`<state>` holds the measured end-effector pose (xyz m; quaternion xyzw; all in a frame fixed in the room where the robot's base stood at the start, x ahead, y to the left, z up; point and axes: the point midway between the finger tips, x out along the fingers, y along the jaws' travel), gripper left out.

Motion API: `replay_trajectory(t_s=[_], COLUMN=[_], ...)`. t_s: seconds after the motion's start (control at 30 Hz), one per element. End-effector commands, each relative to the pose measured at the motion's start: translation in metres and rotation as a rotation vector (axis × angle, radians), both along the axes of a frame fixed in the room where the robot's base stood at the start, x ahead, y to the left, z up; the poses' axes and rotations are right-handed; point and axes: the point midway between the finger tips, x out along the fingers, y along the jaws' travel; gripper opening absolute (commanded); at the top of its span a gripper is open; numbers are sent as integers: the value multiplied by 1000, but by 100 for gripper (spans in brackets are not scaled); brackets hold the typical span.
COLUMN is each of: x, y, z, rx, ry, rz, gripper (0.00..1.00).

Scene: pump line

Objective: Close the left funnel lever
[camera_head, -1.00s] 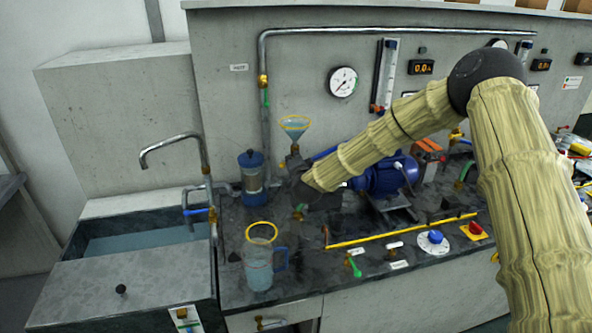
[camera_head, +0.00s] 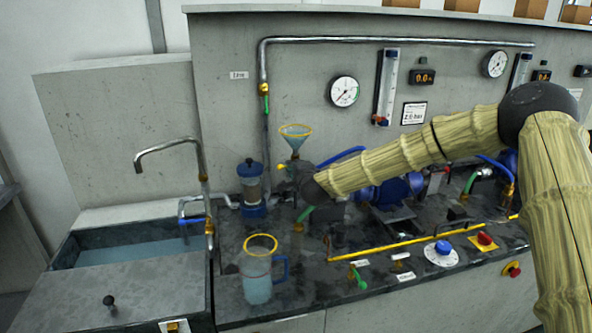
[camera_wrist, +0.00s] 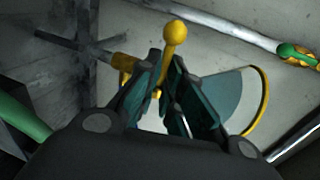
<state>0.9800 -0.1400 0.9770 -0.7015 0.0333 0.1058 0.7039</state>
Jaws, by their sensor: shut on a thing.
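The funnel (camera_head: 296,143), a clear cone with a yellow rim and bluish liquid, stands upright behind my gripper in the head view. The wrist view shows its cone (camera_wrist: 222,102) right of the fingers. Its lever, with a yellow ball knob (camera_head: 282,167), points left below the cone. In the wrist view the yellow lever (camera_wrist: 175,34) stands between my two dark green fingers, its ball beyond the tips. My gripper (camera_wrist: 167,70) is shut on this lever. In the head view my wrist covers much of the valve and hides the fingers.
A jug (camera_head: 257,280) with a yellow rim stands in front on the bench. A blue-capped filter (camera_head: 251,187) and a sink tap (camera_head: 170,143) are to the left. A blue pump (camera_head: 395,190) sits behind my arm. A yellow rail (camera_head: 400,243) runs along the bench front.

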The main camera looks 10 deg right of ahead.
Motion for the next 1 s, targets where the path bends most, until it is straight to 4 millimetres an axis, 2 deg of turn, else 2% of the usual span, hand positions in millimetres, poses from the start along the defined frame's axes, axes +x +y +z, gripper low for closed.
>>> replay_trajectory(t_s=[0.3, 0.33, 0.4, 0.43, 0.77, 0.87, 1.0], x=[0, 0, 0, 0, -1, -7, -25], y=[-2, -2, -1, -1, 1, 0, -1], z=[-2, -1, -1, -1, 0, 1, 5], rx=[3, 3, 3, 3, 1, 1, 1], ry=[3, 2, 2, 2, 1, 1, 1], rz=[-3, -3, -2, -2, 1, 2, 2], gripper=[0, 14, 27, 30, 30, 30, 30])
